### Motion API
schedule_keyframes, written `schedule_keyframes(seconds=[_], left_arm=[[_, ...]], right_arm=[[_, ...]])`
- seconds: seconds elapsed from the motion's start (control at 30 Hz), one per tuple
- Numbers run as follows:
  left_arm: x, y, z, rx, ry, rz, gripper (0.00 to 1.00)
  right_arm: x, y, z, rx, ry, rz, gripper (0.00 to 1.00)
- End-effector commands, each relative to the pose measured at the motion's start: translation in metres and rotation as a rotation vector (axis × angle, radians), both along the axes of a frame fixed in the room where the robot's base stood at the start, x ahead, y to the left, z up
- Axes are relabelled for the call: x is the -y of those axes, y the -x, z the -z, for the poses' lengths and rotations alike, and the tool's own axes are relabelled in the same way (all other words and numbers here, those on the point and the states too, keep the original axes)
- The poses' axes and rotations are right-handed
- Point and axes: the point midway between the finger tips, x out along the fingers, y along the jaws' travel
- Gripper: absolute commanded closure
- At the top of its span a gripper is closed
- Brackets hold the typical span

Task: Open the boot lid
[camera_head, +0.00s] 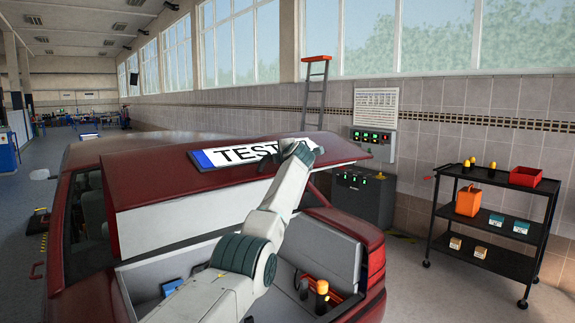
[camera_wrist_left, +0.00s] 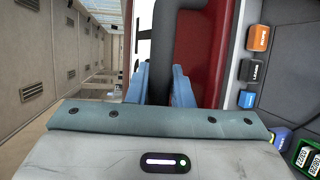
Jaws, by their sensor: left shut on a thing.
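The dark red boot lid (camera_head: 165,172) of the car is raised, with its white inner side (camera_head: 185,215) facing me and the boot open below. A number plate reading "TEST" (camera_head: 235,152) is on its outer face. My left gripper (camera_head: 300,147) is at the lid's edge by the plate, partly hiding the plate's right end. In the left wrist view, its blue fingers (camera_wrist_left: 160,84) are closed around a dark bar-shaped handle (camera_wrist_left: 178,22) in front of the red lid (camera_wrist_left: 205,40). My right gripper is not in view.
The open boot holds a blue item (camera_head: 171,287) and a yellow-topped item (camera_head: 322,287). A black trolley (camera_head: 490,255) with boxes stands at the right. A ladder (camera_head: 316,90) and a grey cabinet (camera_head: 362,200) are behind the car. Floor between car and trolley is clear.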

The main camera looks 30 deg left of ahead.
Motion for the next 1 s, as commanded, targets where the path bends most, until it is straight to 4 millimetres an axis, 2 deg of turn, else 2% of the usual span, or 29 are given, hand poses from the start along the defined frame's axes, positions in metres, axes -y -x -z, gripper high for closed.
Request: schedule_keyframes(seconds=[0.43,0.47,0.57,0.83,1.0], left_arm=[[-0.003,0.0,-0.002,-0.004,0.007,-0.001,1.0],[-0.003,0.0,-0.002,-0.004,0.007,-0.001,0.78],[-0.003,0.0,-0.002,-0.004,0.007,-0.001,0.59],[-0.002,0.0,-0.001,-0.004,0.007,-0.001,0.59],[0.002,0.004,-0.001,-0.002,0.006,-0.002,0.59]], right_arm=[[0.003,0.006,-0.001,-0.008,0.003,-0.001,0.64],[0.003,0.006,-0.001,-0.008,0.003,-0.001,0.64],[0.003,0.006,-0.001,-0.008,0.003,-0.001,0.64],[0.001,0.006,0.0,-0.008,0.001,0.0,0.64],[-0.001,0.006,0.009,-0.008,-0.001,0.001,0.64]])
